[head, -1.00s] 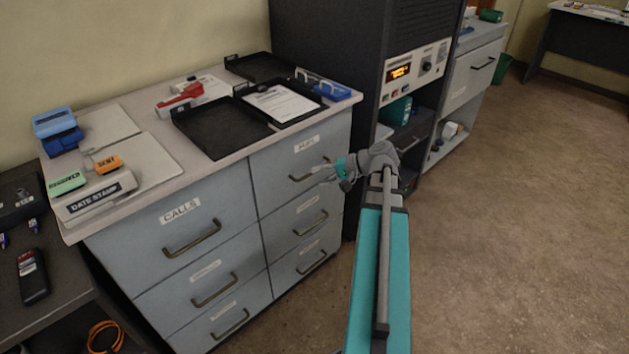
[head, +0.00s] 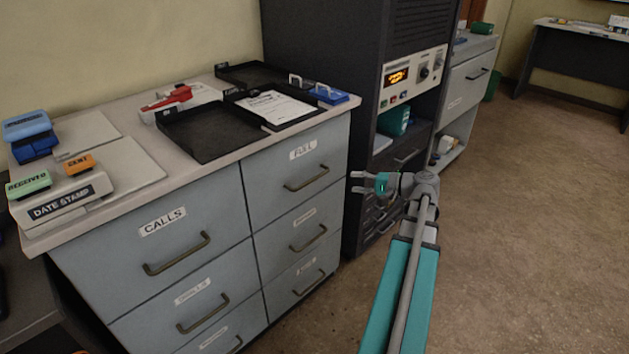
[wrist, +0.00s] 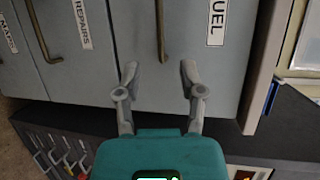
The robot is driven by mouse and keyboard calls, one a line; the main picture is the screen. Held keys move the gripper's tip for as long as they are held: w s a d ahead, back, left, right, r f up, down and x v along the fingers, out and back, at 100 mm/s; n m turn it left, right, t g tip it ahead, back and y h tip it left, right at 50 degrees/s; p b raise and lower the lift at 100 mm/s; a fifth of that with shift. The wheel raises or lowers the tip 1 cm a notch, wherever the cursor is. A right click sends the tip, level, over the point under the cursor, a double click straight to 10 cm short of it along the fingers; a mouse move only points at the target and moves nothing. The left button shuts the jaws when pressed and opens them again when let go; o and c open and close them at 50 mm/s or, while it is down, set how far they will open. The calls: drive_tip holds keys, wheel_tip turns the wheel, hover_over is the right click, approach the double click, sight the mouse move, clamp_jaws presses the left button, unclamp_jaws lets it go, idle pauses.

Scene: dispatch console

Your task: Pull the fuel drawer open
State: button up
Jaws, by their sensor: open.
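The fuel drawer (head: 275,190) is the top right drawer of the grey-blue cabinet, and its front looks shut, flush with its neighbours. Its dark bronze bar handle (head: 307,180) sits below the FUEL label (head: 303,149). My gripper (head: 357,183) is open and empty, to the right of the handle, fingers pointing left towards the cabinet. In the wrist view, the handle (wrist: 162,28) stands upright just beyond the fingertips and lines up with the gap between the two fingers (wrist: 159,72). The FUEL label (wrist: 216,20) is right of it. The handle's far end is cut off.
Other handled drawers, including CALLS (head: 163,222), lie left and below. The cabinet top holds black trays (head: 207,134) and a date stamp (head: 60,205). A dark radio rack (head: 360,90) stands right beside the cabinet. Open floor (head: 530,220) lies to the right.

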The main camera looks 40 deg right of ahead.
sight(314, 179)
drive_tip(key=shift+b+x, duration=1.3)
drive_tip(key=shift+x, duration=5.6)
clamp_jaws()
